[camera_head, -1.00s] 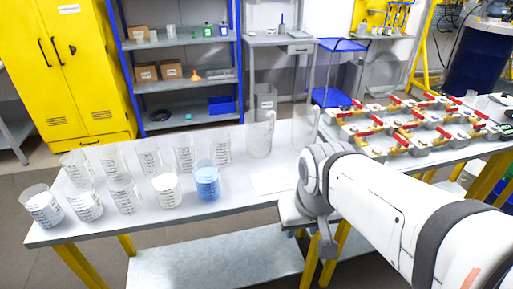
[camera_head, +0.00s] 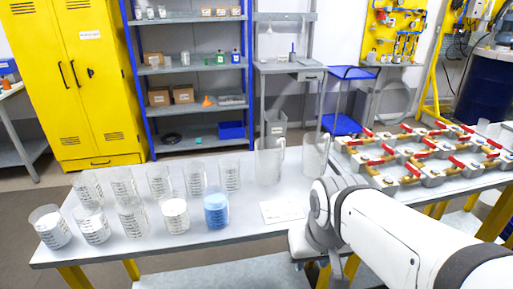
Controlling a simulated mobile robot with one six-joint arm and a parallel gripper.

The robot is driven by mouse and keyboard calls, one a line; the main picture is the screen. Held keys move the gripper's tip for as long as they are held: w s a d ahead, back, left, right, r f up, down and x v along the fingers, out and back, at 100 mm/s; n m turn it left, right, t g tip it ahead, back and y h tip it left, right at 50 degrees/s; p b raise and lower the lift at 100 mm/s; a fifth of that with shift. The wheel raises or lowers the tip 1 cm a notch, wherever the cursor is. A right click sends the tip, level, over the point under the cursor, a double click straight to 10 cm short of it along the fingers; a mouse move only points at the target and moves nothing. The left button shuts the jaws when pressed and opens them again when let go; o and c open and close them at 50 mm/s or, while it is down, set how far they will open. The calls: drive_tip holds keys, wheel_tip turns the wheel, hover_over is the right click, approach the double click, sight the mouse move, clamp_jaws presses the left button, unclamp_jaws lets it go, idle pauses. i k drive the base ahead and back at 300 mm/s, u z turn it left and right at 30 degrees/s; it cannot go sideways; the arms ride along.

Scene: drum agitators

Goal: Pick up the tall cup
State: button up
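Two tall clear vessels stand upright at the back of the white table (camera_head: 170,243): a clear jug (camera_head: 268,163) with a handle on its right, and a clear tall cup (camera_head: 314,153) to its right, close behind my arm's wrist. I cannot tell for sure which one is the tall cup. My gripper (camera_head: 306,246) is at the table's front edge, in front of both and apart from them. Its fingers are mostly hidden by the wrist, so its opening does not show.
Several clear beakers stand on the left, one with blue contents (camera_head: 216,210) and one with white contents (camera_head: 174,214). A pale flat sheet (camera_head: 283,211) lies left of my wrist. Red-handled valves (camera_head: 410,165) fill the right table.

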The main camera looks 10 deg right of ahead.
sight(175, 213)
drive_tip(key=z, duration=2.5)
drive_tip(key=k, duration=1.75)
drive_tip(key=u, duration=1.5)
